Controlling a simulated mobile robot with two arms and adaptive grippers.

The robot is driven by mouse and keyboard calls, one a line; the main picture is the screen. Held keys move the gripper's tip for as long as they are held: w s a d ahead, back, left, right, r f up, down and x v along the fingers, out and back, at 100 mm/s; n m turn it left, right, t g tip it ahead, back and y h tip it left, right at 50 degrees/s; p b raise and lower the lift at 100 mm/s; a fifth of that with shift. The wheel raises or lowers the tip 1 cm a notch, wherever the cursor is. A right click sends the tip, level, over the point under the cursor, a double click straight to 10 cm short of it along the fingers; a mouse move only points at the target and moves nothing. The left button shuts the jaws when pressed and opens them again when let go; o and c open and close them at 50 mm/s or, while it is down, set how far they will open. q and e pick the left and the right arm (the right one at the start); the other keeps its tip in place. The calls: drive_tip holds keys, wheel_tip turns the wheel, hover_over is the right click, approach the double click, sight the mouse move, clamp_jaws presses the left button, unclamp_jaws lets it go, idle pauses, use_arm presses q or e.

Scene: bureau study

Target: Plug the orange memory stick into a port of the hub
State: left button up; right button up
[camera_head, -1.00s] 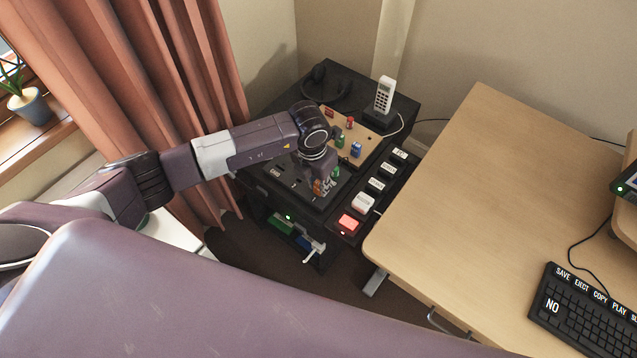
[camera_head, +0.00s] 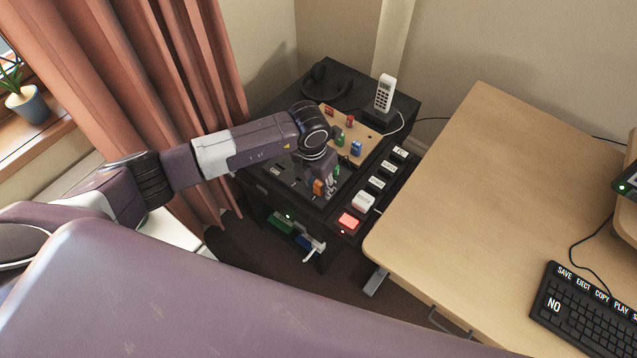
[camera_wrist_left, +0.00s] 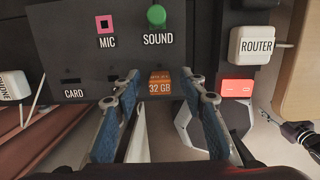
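The orange memory stick (camera_head: 318,187), marked 32 GB, stands at the front part of the dark hub panel (camera_wrist_left: 75,50). In the left wrist view the stick (camera_wrist_left: 160,84) is in line with the slot marked CARD. Its lower end is hidden, so how deep it sits cannot be told. My left gripper (camera_wrist_left: 162,80) is open, with one finger on each side of the stick and a clear gap to both. In the head view the left gripper (camera_head: 327,190) is right over the hub's front edge.
A green plug (camera_wrist_left: 156,16) sits at SOUND and a pink MIC socket (camera_wrist_left: 105,24) is beside it. A red lit switch (camera_head: 348,221) and a row of white labelled plugs lie to the right. A wooden board (camera_head: 355,134) with coloured pieces and a cordless phone (camera_head: 384,93) are behind.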

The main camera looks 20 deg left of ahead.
use_arm(q)
drive_tip(key=shift+r, duration=0.1)
wheel_tip(320, 180, up, 12)
drive_tip(key=s, duration=0.1)
drive_tip(key=shift+s+a, duration=0.2)
drive_tip(key=shift+a, duration=0.1)
